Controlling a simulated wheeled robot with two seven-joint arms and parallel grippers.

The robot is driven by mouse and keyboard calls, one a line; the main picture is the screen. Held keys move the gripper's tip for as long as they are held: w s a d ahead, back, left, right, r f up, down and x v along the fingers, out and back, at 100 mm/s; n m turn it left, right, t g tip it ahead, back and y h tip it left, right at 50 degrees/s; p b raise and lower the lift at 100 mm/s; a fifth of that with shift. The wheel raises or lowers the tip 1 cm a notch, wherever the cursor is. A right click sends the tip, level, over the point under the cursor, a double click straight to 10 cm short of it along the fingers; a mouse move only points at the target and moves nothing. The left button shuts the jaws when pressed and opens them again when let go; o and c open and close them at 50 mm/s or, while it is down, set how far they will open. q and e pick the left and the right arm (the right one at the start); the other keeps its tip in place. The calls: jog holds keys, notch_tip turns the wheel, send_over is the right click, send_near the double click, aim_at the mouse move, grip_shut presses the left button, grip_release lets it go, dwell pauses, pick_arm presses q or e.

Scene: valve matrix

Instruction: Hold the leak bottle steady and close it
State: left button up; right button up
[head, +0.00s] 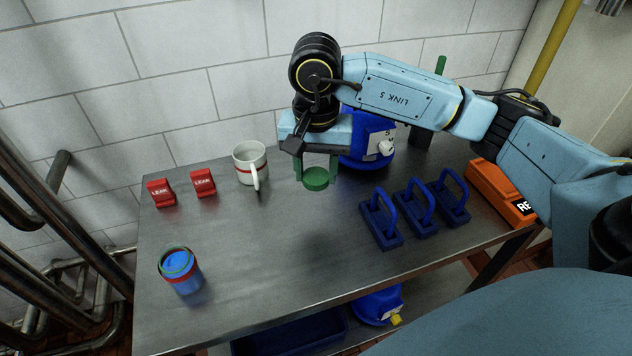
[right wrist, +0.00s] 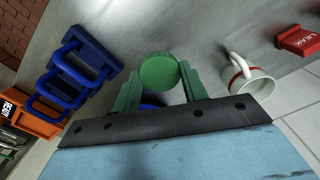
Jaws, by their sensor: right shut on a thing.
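The leak bottle looks to be the open blue container (head: 186,281) with a red band and a thin green rim, upright at the table's front left. My right gripper (head: 317,170) points down at the back middle of the table, well away from the bottle. Its green fingers are shut on a round green cap (head: 316,180). The cap also shows between the fingers in the right wrist view (right wrist: 160,71). I cannot tell whether the cap touches the table. My left gripper is not in view, and nothing holds the bottle.
A white mug (head: 248,165) stands left of my right gripper, with two red LEAK blocks (head: 161,193) (head: 203,183) farther left. A blue container (head: 357,140) stands behind the gripper. Several blue handles (head: 384,232) and an orange box (head: 492,188) are right. The table's front middle is clear.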

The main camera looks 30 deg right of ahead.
jog(key=shift+r, duration=0.25)
jog(key=w+a+f+n, duration=0.1)
jog(key=a+n, duration=0.6)
jog(key=a, duration=1.1)
jog(key=shift+f+n, duration=0.4)
jog(key=shift+f, duration=0.15)
